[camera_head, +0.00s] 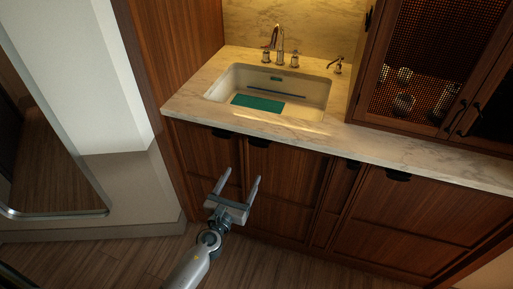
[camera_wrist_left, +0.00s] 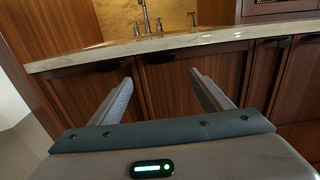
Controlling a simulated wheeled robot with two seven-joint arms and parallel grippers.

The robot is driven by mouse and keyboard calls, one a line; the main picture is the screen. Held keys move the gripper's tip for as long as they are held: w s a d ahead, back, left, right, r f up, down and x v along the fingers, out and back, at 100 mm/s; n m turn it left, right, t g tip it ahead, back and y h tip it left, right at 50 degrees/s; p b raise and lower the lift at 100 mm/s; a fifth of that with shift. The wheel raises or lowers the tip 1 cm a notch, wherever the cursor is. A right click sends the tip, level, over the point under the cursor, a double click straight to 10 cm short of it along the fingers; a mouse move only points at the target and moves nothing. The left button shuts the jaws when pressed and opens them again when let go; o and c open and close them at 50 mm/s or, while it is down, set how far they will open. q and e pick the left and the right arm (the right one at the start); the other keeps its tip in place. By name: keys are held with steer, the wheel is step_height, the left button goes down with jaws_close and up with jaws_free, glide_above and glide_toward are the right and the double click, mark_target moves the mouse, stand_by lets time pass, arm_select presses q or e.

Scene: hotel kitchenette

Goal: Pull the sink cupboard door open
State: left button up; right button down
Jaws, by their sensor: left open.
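The sink cupboard has two dark wood doors under the marble counter: a left door (camera_head: 205,152) and a right door (camera_head: 286,182). Each has a black handle at its top edge, the left handle (camera_head: 220,133) and the right handle (camera_head: 259,142) lying near each other. In the left wrist view the right door's handle (camera_wrist_left: 159,58) shows just beyond and between the fingertips. My left gripper (camera_head: 240,179) is open and empty, in front of the doors and below the handles, apart from them. My right gripper is not in view.
The marble counter (camera_head: 190,106) with its sink (camera_head: 312,92) overhangs the doors. More cupboards with black handles (camera_head: 398,176) run to the right. A glass-fronted cabinet (camera_head: 425,65) stands on the counter. A pale wall (camera_head: 105,60) is at left; wooden floor (camera_head: 130,258) is free.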

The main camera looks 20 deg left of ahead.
mark_target(258, 144)
arm_select(q)
steer(key=w, duration=0.5)
steer(key=w+b, duration=0.1)
steer(key=w, duration=0.9)
steer(key=shift+w+d, duration=0.25)
steer(key=shift+w, duration=0.1)
steer(key=c, duration=1.3)
steer(key=shift+s, duration=0.1)
